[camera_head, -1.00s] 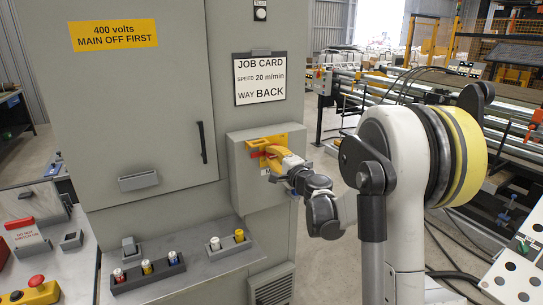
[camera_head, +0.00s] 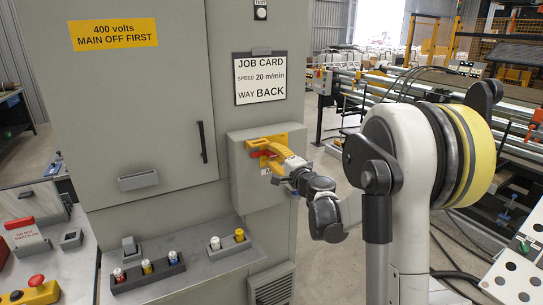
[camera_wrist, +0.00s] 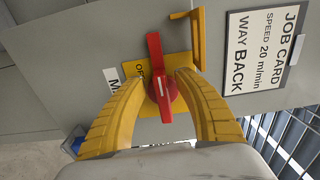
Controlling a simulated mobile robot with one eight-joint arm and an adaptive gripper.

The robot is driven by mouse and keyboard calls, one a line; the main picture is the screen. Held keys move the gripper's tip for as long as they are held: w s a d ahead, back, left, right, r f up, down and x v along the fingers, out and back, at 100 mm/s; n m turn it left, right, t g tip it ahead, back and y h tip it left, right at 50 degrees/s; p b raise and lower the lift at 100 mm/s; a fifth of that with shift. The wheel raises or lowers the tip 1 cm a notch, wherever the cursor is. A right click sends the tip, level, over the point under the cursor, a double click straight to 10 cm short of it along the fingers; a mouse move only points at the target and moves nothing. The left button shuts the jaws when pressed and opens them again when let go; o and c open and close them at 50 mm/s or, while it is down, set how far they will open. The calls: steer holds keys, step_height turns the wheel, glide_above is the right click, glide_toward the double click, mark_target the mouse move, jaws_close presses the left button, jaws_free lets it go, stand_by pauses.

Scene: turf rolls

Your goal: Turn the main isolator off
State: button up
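The main isolator is a red rotary handle (camera_wrist: 158,70) on a yellow plate (camera_wrist: 133,68) with partly hidden "OF…" lettering. In the wrist view its bar runs nearly top to bottom of the picture, leaning slightly. The isolator's grey box (camera_head: 240,180) is on the cabinet's right side in the head view. My gripper (camera_wrist: 164,80) has its two yellow fingers apart, one on each side of the red hub. I cannot tell whether the fingertips touch it. In the head view my gripper (camera_head: 262,150) is in front of the box and covers much of the handle.
A yellow bracket (camera_wrist: 197,38) stands out close beside the right finger in the wrist view. A job card (camera_head: 260,78) hangs above the box. A ledge with small coloured fuses (camera_head: 147,267) lies below left. Machine rails (camera_head: 420,100) stand behind my arm.

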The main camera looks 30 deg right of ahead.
steer(key=s, duration=1.1)
steer(key=shift+d, duration=0.2)
steer(key=shift+a, duration=0.1)
steer(key=s+a+f+n+g+y, duration=0.1)
steer(key=s+a+n+g+y, duration=0.25)
steer(key=a, duration=0.55)
steer(key=s+a+f+n+g, duration=0.1)
steer(key=s+a+n+g, duration=0.1)
steer(key=s+a+n, duration=0.55)
steer(key=s+a+f+n+g+h, duration=0.1)
steer(key=s+f+n+g+h, duration=0.1)
steer(key=s, duration=0.6)
steer(key=s+a+f+n+g+h, duration=0.1)
steer(key=s+f+n+g+h, duration=0.1)
steer(key=s, duration=0.6)
step_height(320, 180, down, 2)
steer(key=shift+a+f+n+g, duration=0.15)
steer(key=shift+a+n+g, duration=0.25)
steer(key=shift+n+g, duration=0.6)
